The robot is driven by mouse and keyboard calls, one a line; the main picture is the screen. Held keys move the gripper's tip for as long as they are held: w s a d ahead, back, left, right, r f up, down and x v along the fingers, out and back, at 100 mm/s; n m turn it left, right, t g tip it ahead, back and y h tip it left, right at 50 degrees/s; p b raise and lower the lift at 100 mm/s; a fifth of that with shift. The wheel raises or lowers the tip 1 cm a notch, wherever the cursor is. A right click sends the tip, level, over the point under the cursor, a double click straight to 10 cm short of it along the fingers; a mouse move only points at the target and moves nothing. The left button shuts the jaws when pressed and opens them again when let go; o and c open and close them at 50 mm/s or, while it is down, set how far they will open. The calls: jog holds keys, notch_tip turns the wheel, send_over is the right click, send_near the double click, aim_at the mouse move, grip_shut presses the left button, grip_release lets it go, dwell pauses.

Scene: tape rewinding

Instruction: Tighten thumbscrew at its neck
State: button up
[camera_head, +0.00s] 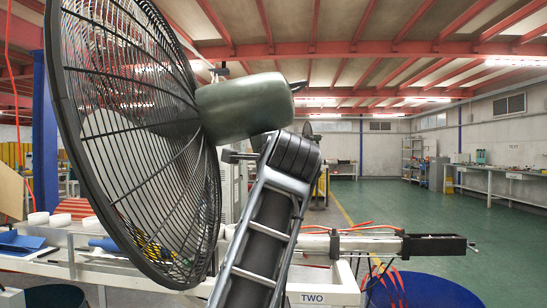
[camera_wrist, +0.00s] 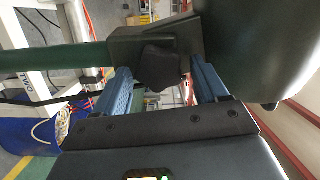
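A large fan stands at the left of the head view, with a black wire cage (camera_head: 130,130) and a grey-green motor housing (camera_head: 245,105). Its neck is mostly hidden there behind a dark arm-like structure. In the wrist view a dark neck bracket (camera_wrist: 128,45) joins a green pole (camera_wrist: 50,58) to the dark housing (camera_wrist: 245,35). The dark lobed thumbscrew (camera_wrist: 163,68) sits on that bracket. My gripper (camera_wrist: 160,75) is open, its two blue fingers on either side of the thumbscrew. I cannot tell whether either finger touches it. The gripper is not clearly visible in the head view.
A white bench (camera_head: 75,285) with rolls and tools lies behind the fan. A horizontal metal shaft with a black end block (camera_head: 435,246) runs right of it. A blue bin (camera_head: 425,290) stands below. Green floor (camera_head: 400,205) is clear at the right.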

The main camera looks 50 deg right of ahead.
jog(key=shift+o, duration=0.2)
jog(key=v, duration=0.8)
jog(key=shift+b, duration=0.3)
